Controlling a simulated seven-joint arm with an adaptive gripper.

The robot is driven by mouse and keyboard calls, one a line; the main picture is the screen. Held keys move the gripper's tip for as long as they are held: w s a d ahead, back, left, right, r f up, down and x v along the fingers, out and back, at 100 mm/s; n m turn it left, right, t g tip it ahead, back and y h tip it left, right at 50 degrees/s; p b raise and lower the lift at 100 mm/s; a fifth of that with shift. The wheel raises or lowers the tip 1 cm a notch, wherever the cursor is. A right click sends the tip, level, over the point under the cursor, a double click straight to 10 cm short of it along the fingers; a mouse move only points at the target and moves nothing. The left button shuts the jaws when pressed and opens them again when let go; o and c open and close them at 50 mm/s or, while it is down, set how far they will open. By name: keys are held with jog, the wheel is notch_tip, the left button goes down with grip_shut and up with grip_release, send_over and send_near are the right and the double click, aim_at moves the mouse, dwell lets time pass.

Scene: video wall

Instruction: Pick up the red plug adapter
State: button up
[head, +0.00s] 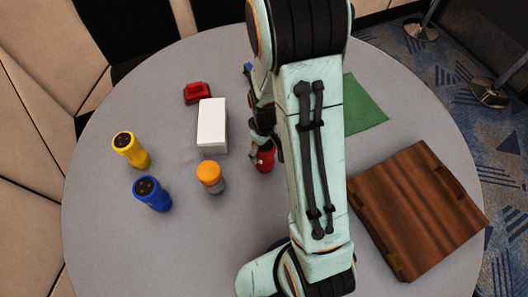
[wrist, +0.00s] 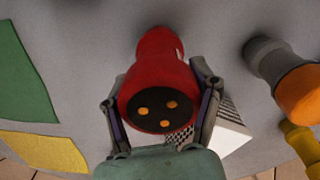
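The red plug adapter (wrist: 158,80) is a stubby red cylinder with a black end face and copper-coloured contacts. In the wrist view, that end faces the camera. My gripper (wrist: 160,85) has one finger on each side of it, very close to its sides; I cannot tell whether both press on it. In the head view, the red plug adapter (head: 265,159) shows partly, beside my gripper (head: 259,148) and left of my arm. My arm hides much of the gripper there. I cannot tell whether the plug touches the table.
On the round grey table (head: 110,225) left of my arm are a white box (head: 212,126), an orange-topped grey plug (head: 210,177), a yellow plug (head: 130,149), a blue plug (head: 152,193) and another red object (head: 197,92). A wooden board (head: 418,210) and green sheet (head: 364,105) lie right.

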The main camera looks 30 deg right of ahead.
jog(key=c, duration=0.5)
jog(key=shift+o, duration=0.2)
